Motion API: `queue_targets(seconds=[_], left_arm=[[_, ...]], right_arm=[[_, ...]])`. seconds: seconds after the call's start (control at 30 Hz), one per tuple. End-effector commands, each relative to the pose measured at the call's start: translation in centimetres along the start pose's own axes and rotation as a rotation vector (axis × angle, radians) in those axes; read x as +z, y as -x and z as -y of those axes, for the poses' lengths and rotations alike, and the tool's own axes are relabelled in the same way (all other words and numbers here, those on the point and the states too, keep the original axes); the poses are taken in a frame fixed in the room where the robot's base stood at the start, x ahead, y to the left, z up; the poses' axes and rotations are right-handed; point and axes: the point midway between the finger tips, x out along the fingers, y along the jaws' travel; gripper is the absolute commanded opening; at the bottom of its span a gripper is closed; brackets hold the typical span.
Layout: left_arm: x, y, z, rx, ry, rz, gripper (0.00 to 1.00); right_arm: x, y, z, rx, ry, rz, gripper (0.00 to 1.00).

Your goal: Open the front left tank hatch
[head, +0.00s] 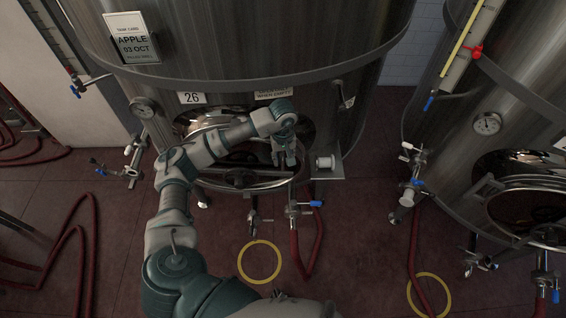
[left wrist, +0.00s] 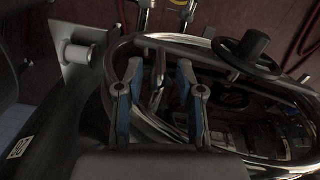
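The front left tank (head: 230,45) is a large steel cylinder with a card reading APPLE 03 OCT and the number 26. Its oval hatch (head: 262,187) sits low on the front, partly hidden by my left arm; I cannot tell whether it is latched. In the left wrist view the hatch rim (left wrist: 292,88) and a dark handwheel (left wrist: 245,52) show. My left gripper (head: 284,157) is at the right side of the hatch. In the left wrist view its fingers (left wrist: 160,70) are apart, with a metal bar behind or between them; contact is unclear. My right gripper is not in view.
A second tank (head: 470,115) stands at the right, with its own hatch (head: 535,205). Yellow rings (head: 259,262) lie on the dark red floor. A steel bracket (head: 325,168) juts out right of the hatch.

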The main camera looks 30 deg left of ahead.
Motion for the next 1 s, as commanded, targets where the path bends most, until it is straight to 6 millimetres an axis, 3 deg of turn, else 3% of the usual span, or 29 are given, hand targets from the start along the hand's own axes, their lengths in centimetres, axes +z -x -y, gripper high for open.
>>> queue_targets(seconds=[0.2, 0.57, 0.6, 0.73, 1.0], left_arm=[[0.0, -3.1, 0.1, -0.001, 0.000, 0.003, 0.37], [0.0, -3.8, 0.0, 0.001, -0.001, 0.001, 0.37], [0.0, -3.8, 0.0, 0.001, -0.001, 0.001, 0.35], [0.0, -3.8, 0.0, 0.001, 0.000, 0.001, 0.02], [0.0, -3.8, 0.0, 0.001, 0.000, 0.001, 0.00]], right_arm=[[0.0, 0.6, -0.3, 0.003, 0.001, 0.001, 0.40], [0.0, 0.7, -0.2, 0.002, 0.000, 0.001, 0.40], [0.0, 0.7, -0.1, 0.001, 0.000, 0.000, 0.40], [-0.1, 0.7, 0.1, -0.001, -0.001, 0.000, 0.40], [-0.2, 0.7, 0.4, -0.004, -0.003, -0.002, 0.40]])
